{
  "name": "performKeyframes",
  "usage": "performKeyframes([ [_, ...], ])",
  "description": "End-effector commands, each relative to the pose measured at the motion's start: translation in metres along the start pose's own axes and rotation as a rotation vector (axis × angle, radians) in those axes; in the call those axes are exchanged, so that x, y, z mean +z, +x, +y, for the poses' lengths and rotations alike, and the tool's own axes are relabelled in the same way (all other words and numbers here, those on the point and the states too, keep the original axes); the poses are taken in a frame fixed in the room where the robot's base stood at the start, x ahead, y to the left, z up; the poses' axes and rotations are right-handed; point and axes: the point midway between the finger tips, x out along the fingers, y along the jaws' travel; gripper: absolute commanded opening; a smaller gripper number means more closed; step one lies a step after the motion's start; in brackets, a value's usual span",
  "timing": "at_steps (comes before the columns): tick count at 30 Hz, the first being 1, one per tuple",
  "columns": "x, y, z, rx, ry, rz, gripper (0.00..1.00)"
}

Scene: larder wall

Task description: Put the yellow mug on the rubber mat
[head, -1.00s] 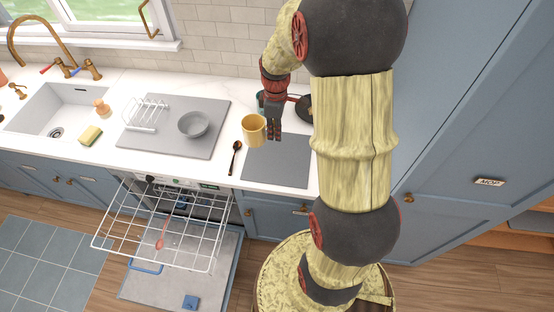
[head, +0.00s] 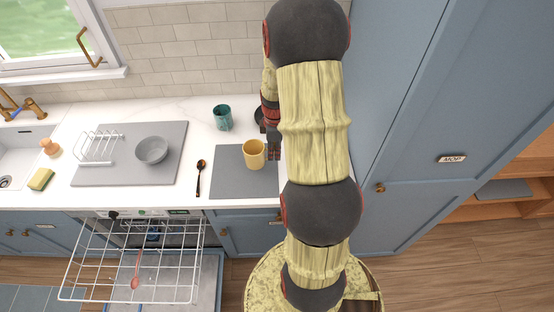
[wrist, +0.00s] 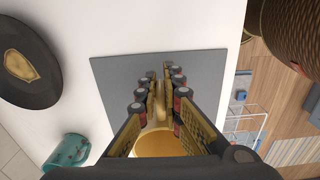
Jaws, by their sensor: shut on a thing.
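The yellow mug (head: 255,155) is upright and appears over the back right part of the grey rubber mat (head: 232,182). I cannot tell whether its base touches the mat. My gripper (head: 274,150) is at the mug's right side, partly hidden behind my arm. In the wrist view, my gripper (wrist: 159,95) is shut on the mug, with its handle between the fingers. The mug's round rim (wrist: 160,147) shows at the bottom of that view. The mat (wrist: 115,72) lies beneath the fingers, partly covered by them.
A teal mug (head: 222,118) stands behind the mat, and a dark round item (wrist: 30,68) lies near it. A dark spoon (head: 201,178) lies left of the mat. A grey bowl (head: 152,150) sits on a drying mat (head: 130,174). The dishwasher rack (head: 135,262) is pulled out below.

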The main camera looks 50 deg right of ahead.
Motion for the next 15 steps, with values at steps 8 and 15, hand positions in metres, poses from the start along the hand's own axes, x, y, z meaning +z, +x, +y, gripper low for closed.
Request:
performKeyframes([
  [8, 0.013, 0.015, 0.005, 0.000, 0.002, 0.000, 0.00],
  [15, 0.012, 0.044, 0.005, 0.002, 0.000, 0.000, 0.00],
])
